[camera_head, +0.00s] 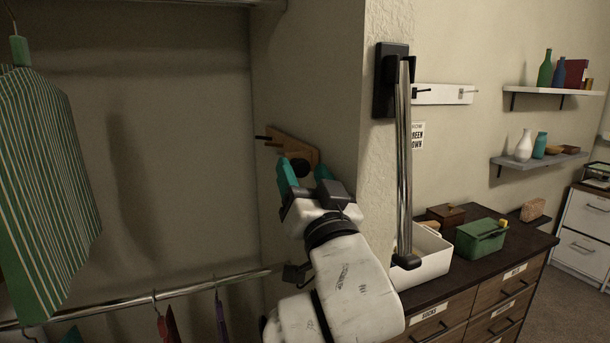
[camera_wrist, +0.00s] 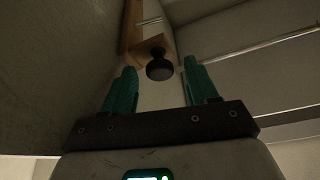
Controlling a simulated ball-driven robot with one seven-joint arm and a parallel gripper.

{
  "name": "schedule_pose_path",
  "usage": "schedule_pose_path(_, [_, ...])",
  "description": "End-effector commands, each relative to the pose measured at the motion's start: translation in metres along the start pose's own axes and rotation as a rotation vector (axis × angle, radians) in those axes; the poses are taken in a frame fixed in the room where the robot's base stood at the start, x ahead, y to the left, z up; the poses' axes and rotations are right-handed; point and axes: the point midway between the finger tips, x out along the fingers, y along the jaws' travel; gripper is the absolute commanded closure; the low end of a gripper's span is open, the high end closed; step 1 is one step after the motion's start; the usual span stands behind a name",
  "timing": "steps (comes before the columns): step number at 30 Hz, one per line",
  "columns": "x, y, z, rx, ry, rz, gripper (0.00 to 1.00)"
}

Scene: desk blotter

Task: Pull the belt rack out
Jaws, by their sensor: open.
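The belt rack (camera_head: 295,148) is a wooden strip with pegs on the closet's side wall. It has a round black knob (camera_head: 299,168) at its near end. My gripper (camera_head: 304,172) is in front of the rack with its teal fingers open, one on each side of the knob in the picture. In the wrist view the wooden rack (camera_wrist: 134,36) runs away from the camera. The knob (camera_wrist: 160,67) shows between and just beyond the fingertips (camera_wrist: 160,70), with gaps on both sides. Nothing is held.
A chrome bar (camera_head: 404,150) on a black mount hangs on the wall end, right of my arm. A closet rail (camera_head: 120,305) with hangers runs below left. A striped green garment (camera_head: 45,190) hangs at left. A white bin (camera_head: 425,268) stands on the dresser.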

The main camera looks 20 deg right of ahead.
Motion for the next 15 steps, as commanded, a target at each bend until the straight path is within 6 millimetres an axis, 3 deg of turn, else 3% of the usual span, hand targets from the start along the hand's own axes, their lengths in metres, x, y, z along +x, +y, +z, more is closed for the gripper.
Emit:
schedule_pose_path(2, [-0.0002, 0.0001, 0.0001, 0.000, 0.000, 0.000, 0.42])
schedule_pose_path(15, [-0.0004, 0.0000, 0.0002, 0.000, 0.000, 0.000, 0.84])
